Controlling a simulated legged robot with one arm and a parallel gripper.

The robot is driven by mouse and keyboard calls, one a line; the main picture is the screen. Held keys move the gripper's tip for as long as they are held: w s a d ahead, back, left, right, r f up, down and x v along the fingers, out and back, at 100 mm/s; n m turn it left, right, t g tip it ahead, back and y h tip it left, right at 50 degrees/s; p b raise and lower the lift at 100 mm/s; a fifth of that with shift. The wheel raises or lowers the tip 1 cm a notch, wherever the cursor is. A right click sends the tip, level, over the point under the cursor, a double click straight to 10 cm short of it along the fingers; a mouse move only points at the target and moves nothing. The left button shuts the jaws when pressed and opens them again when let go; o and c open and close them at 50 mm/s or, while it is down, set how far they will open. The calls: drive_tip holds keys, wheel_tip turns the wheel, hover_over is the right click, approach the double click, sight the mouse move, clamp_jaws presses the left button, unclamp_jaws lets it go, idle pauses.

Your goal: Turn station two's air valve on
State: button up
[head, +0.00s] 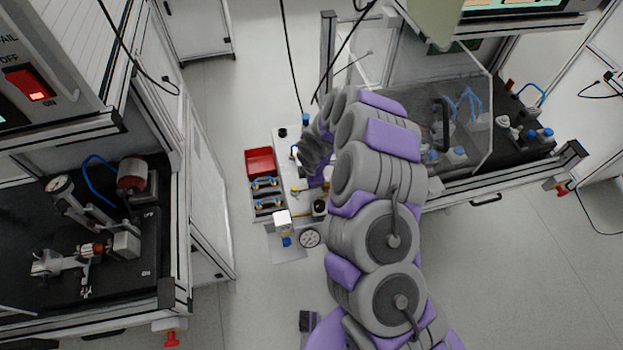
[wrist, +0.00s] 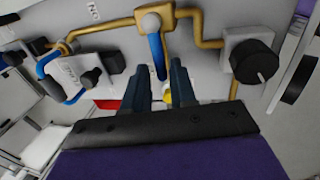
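In the wrist view a brass valve body (wrist: 153,20) sits in a brass pipe line on a light grey panel. Its blue lever (wrist: 157,55) points down toward my gripper. My gripper (wrist: 161,75) has its two dark fingers apart, one at each side of the lever's lower end. I cannot tell whether either finger touches the lever. In the head view my arm's end (head: 314,152) is over the small bench, and it hides the valve and the fingers. Which station this panel belongs to cannot be read.
The small bench carries a red bin (head: 260,162) and a gauge (head: 310,238). Stations with black worktops flank it; a clear guard (head: 440,110) stands right of my arm.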

clamp_jaws()
drive_tip(key=shift+w+m, duration=0.1)
drive_tip(key=shift+m, duration=0.2)
drive_tip(key=w+m+p, duration=0.1)
drive_tip(key=m, duration=0.1)
drive_tip(key=w+m+h+p, duration=0.1)
drive_tip(key=m, duration=0.1)
drive_tip(key=shift+a+r, duration=0.1)
drive_tip(key=shift+a, duration=0.1)
drive_tip(key=m, duration=0.1)
drive_tip(key=w+m, duration=0.1)
drive_tip(key=m, duration=0.2)
drive_tip(key=shift+w+d+h+p, duration=0.15)
drive_tip(key=shift+w+h+p, duration=0.15)
drive_tip(key=shift+p, duration=0.05)
drive_tip(key=m, duration=0.1)
drive_tip(key=w+d+m, duration=0.1)
drive_tip(key=m, duration=0.1)
drive_tip(key=w+m, duration=0.1)
drive_tip(key=m, duration=0.1)
drive_tip(key=shift+d+g+h, duration=0.15)
drive_tip(key=shift+g+h, duration=0.25)
drive_tip(key=m, duration=0.2)
drive_tip(key=shift+w+d+m, duration=0.3)
drive_tip(key=shift+d, duration=0.05)
drive_tip(key=shift+w+d+m+g, duration=0.1)
drive_tip(key=shift+d+m+g, duration=0.3)
drive_tip(key=shift+m, duration=0.5)
